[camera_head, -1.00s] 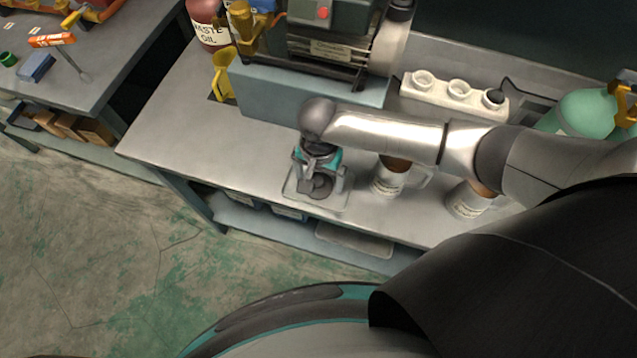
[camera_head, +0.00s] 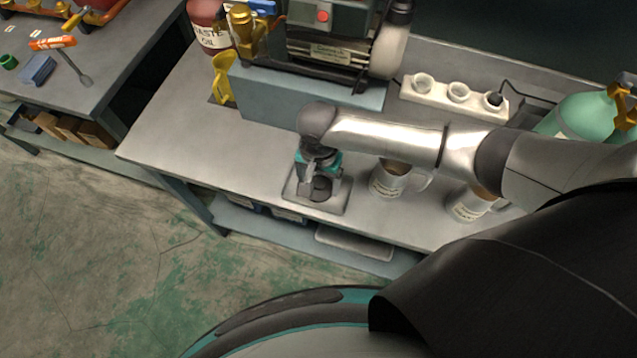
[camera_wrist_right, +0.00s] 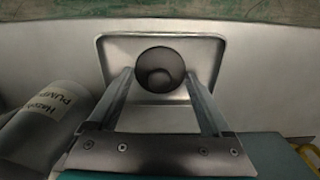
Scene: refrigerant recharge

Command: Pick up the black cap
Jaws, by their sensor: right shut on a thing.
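The black cap (camera_wrist_right: 160,68) is a dark, round piece at a shallow metal tray (camera_wrist_right: 212,48) on the bench, seen from above in the right wrist view. In the head view the cap (camera_head: 321,187) shows low between the fingers of my right gripper (camera_head: 320,182), over the tray (camera_head: 330,208). My right gripper (camera_wrist_right: 160,80) points down and is shut on the cap, one finger on each side. Whether the cap is clear of the tray cannot be told. My left gripper is not in view.
Two labelled jugs (camera_head: 388,180) (camera_head: 470,205) stand right of the tray. A blue-grey block (camera_head: 290,100) with a pump (camera_head: 335,35) on it, a white holder (camera_head: 455,95) and a green cylinder (camera_head: 580,115) stand behind. The bench's left part is clear.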

